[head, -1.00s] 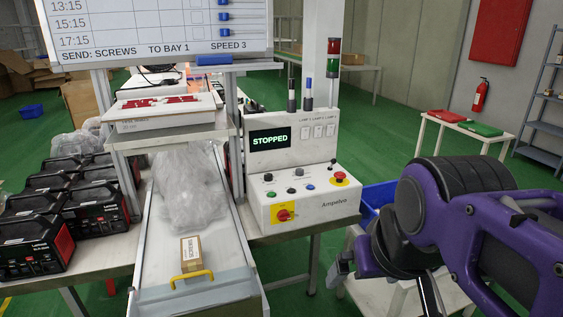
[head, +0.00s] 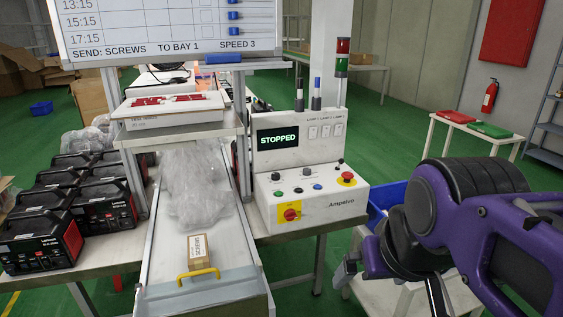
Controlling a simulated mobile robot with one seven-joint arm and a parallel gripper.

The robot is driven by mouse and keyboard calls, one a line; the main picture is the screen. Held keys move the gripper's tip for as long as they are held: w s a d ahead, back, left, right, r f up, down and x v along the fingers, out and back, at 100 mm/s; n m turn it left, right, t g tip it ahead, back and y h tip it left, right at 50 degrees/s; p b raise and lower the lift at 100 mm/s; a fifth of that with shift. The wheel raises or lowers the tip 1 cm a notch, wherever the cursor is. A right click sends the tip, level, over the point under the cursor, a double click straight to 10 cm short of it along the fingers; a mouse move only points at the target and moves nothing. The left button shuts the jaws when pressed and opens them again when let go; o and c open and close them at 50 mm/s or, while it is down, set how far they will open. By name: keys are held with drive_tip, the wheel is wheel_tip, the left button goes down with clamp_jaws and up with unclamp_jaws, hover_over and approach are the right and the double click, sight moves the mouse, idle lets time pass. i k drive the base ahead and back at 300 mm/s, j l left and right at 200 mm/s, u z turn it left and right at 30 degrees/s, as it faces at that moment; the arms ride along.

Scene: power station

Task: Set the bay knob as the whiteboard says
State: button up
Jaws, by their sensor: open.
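The whiteboard (head: 180,28) at upper left reads "SEND: SCREWS TO BAY 1 SPEED 3" along its bottom; its top is cut off. The white control box (head: 330,208) stands right of the chute, its display (head: 278,139) reading "STOPPED". Its sloped face carries small dark knobs, including one at the left (head: 276,177) and one at the upper right (head: 340,162). Their labels and pointers are too small to read, so I cannot tell which is the bay knob. My gripper (head: 392,284) is open and empty at lower right, apart from the box and in front of it.
A red emergency button (head: 346,178) and a red-yellow switch (head: 290,214) are on the box. Marker-like posts and a light tower (head: 342,60) rise behind it. The chute (head: 170,240) holds a small carton (head: 199,252) and plastic wrap. A blue bin (head: 385,197) is behind my arm.

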sight(307, 171)
drive_tip(key=i+l, duration=0.4)
drive_tip(key=i+l+u, duration=0.1)
drive_tip(key=i+l, duration=0.3)
drive_tip(key=l, duration=0.35)
drive_tip(key=i+z, duration=0.05)
